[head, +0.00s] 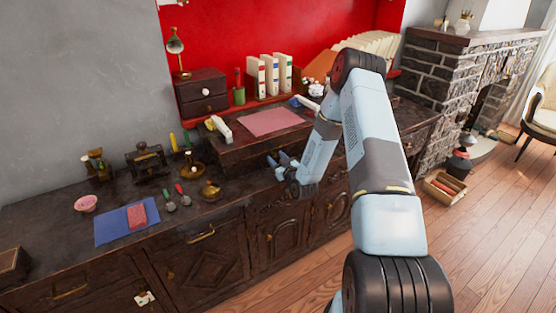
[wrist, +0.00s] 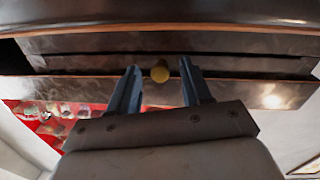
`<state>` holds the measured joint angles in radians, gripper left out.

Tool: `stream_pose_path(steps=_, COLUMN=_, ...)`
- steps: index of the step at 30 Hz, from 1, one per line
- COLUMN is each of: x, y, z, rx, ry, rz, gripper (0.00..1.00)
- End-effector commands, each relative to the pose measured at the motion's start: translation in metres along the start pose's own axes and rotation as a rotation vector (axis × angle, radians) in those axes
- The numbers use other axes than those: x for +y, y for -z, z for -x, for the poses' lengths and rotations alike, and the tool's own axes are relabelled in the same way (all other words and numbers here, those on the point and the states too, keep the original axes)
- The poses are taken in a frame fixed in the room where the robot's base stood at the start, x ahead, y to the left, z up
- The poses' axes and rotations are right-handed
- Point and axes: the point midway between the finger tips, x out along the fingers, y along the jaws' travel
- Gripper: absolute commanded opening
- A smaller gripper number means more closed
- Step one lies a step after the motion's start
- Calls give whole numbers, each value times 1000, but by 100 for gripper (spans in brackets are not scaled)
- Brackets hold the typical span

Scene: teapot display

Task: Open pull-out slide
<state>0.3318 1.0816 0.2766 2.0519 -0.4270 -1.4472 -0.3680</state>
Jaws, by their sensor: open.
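The pull-out slide shows in the wrist view as a narrow dark front panel (wrist: 225,67) with a small round brass knob (wrist: 160,71). My gripper (wrist: 159,66) is open, with one blue finger on each side of the knob. Whether the fingers touch it I cannot tell. In the head view my gripper (head: 284,160) is at the front of the raised dark desk section (head: 235,150). The slide's front and knob are hard to make out there, partly behind my arm.
A pink sheet (head: 271,122) lies on the raised section. White binders (head: 270,77) stand behind. Wooden floor (head: 490,235) is clear in front, with a small crate (head: 444,188) farther right.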

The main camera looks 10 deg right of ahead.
Motion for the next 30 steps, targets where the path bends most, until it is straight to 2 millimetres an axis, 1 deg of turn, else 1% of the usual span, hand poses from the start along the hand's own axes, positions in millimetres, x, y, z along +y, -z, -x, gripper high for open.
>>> stream_pose_path(steps=10, x=0, y=0, z=-3, rx=-1, ry=0, rz=0, gripper=47)
stream_pose_path(steps=24, x=0, y=0, z=-2, rx=-1, ry=0, rz=0, gripper=2)
stream_pose_path(steps=25, x=0, y=0, z=-2, rx=-1, ry=0, rz=0, gripper=0)
stream_pose_path(steps=30, x=0, y=0, z=-2, rx=-1, ry=0, rz=0, gripper=0)
